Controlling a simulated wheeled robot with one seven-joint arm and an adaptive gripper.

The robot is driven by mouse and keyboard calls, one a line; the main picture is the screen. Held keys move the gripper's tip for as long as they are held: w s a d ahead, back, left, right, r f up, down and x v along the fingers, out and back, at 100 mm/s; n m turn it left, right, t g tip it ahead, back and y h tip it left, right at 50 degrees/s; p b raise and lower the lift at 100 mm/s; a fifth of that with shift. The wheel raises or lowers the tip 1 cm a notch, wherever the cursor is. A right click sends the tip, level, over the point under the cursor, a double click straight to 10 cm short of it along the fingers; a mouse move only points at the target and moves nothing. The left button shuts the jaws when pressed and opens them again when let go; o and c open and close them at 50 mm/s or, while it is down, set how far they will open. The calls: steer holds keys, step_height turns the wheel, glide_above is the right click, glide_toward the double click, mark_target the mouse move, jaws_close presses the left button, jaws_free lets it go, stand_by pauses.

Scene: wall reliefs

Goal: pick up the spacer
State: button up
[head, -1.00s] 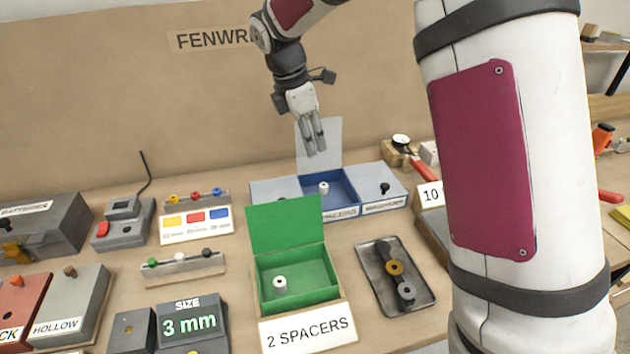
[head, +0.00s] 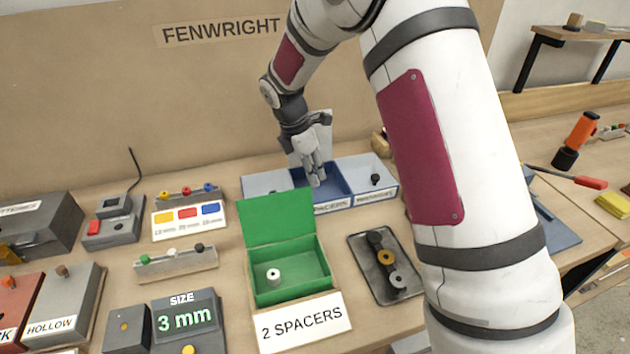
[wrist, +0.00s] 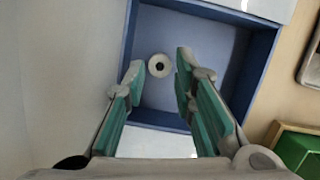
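The spacer (wrist: 159,66) is a small white ring with a dark hole. It lies in the blue compartment (wrist: 213,99) of the sorting bin; the same compartment shows in the head view (head: 335,187). My gripper (wrist: 158,68) is open over that compartment, with the spacer between the fingertips in the wrist view and no visible contact. In the head view my gripper (head: 317,182) points down into the compartment and hides the spacer. Another white spacer (head: 273,275) stands inside the open green box (head: 292,292), behind the "2 SPACERS" card (head: 302,328).
Compartment walls stand close around my fingers. The right compartment holds a black piece (head: 375,179). A grey tray (head: 362,265) with several parts lies in front, right of the green box.

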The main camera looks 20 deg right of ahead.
steer(key=shift+x, duration=1)
steer(key=c, duration=0.4)
